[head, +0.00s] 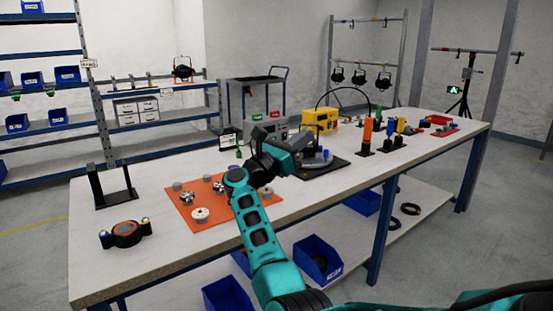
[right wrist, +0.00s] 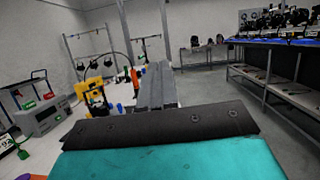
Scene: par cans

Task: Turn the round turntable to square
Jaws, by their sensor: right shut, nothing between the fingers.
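The round turntable (head: 318,162) is a grey disc on a black base plate (head: 333,171) in the middle of the table. Small parts stand on it, a blue one at its right side. My right arm reaches over the orange mat, and its right gripper (head: 302,141) is close to the turntable's far left side, partly hiding it. Whether they touch I cannot tell. The right gripper is shut and empty; its grey fingers (right wrist: 156,86) point ahead in the right wrist view. The turntable is not clear there. My left gripper is not in view.
An orange mat (head: 182,207) with several small fittings lies left of the arm. A yellow case (head: 320,119) and grey box stand behind the turntable. Orange, blue and yellow upright items (head: 367,133) stand to its right. A black stand (head: 112,199) is at far left.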

